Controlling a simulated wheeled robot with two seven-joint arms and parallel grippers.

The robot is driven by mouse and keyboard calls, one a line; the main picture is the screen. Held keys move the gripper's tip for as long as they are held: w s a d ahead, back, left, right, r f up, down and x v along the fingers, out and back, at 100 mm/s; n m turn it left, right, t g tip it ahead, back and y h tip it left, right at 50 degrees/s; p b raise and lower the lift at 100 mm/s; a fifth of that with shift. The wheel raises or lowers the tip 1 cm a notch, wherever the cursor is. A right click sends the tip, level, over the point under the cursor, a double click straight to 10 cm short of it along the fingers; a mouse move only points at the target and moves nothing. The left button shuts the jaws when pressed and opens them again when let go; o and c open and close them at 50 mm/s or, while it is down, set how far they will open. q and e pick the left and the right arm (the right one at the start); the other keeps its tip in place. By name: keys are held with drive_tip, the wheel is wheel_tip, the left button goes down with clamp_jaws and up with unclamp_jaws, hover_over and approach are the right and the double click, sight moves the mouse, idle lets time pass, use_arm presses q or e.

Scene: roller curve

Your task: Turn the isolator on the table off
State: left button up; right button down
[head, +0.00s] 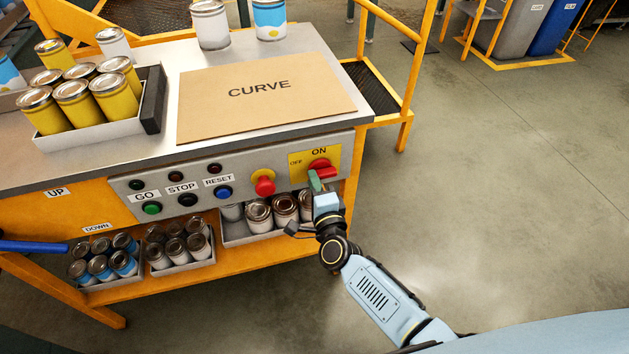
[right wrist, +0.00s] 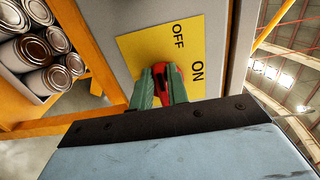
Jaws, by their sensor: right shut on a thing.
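The isolator is a red rotary handle (head: 321,167) on a yellow plate (head: 330,155) marked OFF and ON, at the right end of the table's front panel. In the head view my right gripper (head: 315,182) reaches it from below. In the right wrist view the green fingers of my right gripper (right wrist: 162,90) are shut on the red handle (right wrist: 160,74), one on each side. The OFF and ON words show beyond it on the yellow plate (right wrist: 150,45). The fingers hide part of the handle, and its exact angle is hard to tell. My left gripper is not in view.
The panel (head: 240,178) also bears a red mushroom button (head: 264,184), a blue button (head: 223,193) and a green button (head: 152,208). Cans fill trays on the shelf below. A yellow railing (head: 413,70) stands at the right. The floor (head: 500,200) right of the table is clear.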

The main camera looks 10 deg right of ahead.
drive_tip(key=shift+f, duration=0.1)
idle(0.4)
drive_tip(key=c, duration=1.4)
unclamp_jaws()
drive_tip(key=shift+o, duration=0.2)
drive_tip(key=shift+s, duration=0.1)
